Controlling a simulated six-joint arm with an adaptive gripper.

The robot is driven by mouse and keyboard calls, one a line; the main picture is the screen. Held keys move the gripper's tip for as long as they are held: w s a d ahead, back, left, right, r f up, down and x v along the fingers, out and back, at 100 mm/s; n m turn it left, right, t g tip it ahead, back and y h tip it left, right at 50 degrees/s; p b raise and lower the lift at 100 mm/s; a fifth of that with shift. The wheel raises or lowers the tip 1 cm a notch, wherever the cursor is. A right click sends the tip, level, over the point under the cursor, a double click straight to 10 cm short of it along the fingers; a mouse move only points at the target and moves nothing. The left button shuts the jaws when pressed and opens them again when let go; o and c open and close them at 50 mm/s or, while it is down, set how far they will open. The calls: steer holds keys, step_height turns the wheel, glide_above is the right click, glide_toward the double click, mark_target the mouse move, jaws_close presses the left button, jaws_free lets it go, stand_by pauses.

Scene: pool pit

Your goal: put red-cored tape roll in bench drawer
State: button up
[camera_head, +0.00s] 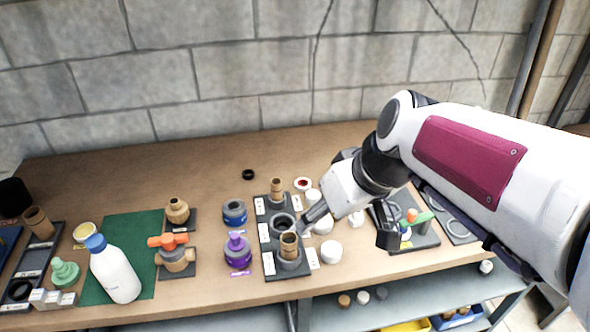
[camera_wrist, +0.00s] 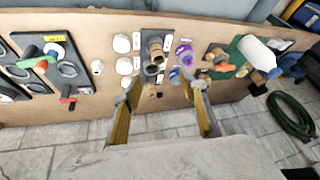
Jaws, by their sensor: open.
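The red-cored tape roll (camera_head: 303,184) is a small white ring with a red centre. It lies flat on the wooden bench (camera_head: 110,175), behind the white rolls and just right of the dark holder tray. My gripper (camera_head: 352,226) is open and empty above the bench, to the right of and nearer than the roll. In the wrist view, the spread fingers of my gripper (camera_wrist: 163,82) straddle the area of the dark tray. The roll is not clear there, near the left fingertip. I cannot make out a bench drawer in either view.
The dark tray (camera_head: 267,262) with brown cylinders stands left of my gripper. A white bottle (camera_head: 116,272) stands left. A block wall (camera_head: 230,70) closes the back; the bench's back left is mostly clear.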

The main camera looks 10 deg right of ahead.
steer(key=w+f+n+y, duration=0.2)
steer(key=w+f, duration=0.1)
steer(key=w, duration=0.7)
steer(key=n+t+y, duration=0.1)
steer(key=n+t, duration=0.1)
glide_toward(307, 185)
steer(key=shift+w+a+f, duration=0.2)
steer(key=shift+w+a, duration=0.25)
steer(key=shift+w, duration=0.1)
steer(key=shift+x, duration=1.25)
steer(key=shift+x, duration=2.65)
steer(key=shift+r, duration=0.15)
steer(key=c, duration=0.6)
